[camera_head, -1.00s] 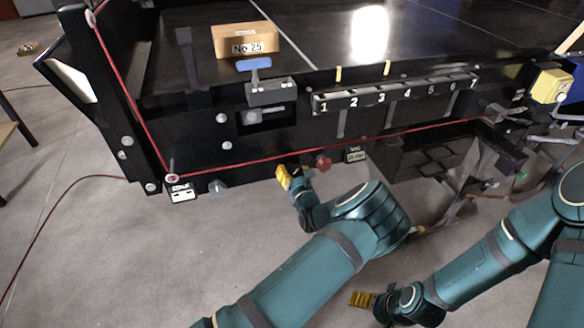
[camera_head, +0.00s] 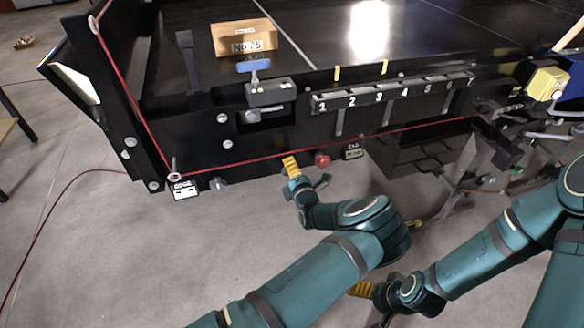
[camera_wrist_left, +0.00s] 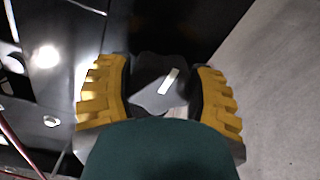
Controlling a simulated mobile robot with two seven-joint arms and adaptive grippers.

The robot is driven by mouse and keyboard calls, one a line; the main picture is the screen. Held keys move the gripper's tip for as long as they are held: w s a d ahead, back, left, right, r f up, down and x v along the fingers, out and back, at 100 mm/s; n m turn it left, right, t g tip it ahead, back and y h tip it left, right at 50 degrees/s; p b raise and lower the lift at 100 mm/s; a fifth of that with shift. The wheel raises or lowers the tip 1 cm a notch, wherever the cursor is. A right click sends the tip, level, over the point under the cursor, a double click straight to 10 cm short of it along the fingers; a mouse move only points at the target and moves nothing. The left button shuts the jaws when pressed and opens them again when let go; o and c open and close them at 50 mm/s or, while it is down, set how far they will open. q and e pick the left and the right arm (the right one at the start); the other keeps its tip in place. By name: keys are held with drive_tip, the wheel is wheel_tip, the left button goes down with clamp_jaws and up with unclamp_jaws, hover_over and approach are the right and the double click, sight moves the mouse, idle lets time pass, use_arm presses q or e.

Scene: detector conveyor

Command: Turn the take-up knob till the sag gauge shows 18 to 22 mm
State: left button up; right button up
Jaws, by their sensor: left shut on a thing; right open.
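The take-up knob (camera_wrist_left: 150,94) is dark grey with a pale pointer mark tilted to the right, in the left wrist view. My left gripper (camera_head: 300,172) is shut on it, with a yellow-padded finger on each side; in the head view the gripper hides the knob. The sag gauge (camera_head: 354,152) is a small display on the frame's lower edge, right of the gripper; its reading is too small to read surely. My right gripper (camera_head: 362,289) is open and empty, low over the floor.
A red button (camera_head: 322,159) sits close beside my left gripper. A red cord (camera_head: 250,160) runs above it. An edge display (camera_head: 184,190) and a grey knob (camera_head: 218,184) are further left. A numbered rack (camera_head: 395,93) and a wooden block (camera_head: 243,38) are above. The floor in front is clear.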

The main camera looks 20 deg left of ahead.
use_arm(q)
drive_tip(key=m, duration=0.4)
drive_tip(key=shift+f+m, duration=0.1)
drive_tip(key=shift+m, duration=0.3)
drive_tip(key=m, duration=1)
drive_tip(key=shift+f+m, duration=0.1)
drive_tip(key=shift+m, duration=0.3)
drive_tip(key=m+b, duration=0.1)
drive_tip(key=m, duration=0.4)
drive_tip(key=shift+a, duration=0.1)
drive_tip(key=shift+m, duration=0.3)
drive_tip(key=o, duration=1.2)
drive_tip(key=shift+s, duration=0.15)
drive_tip(key=v, duration=0.7)
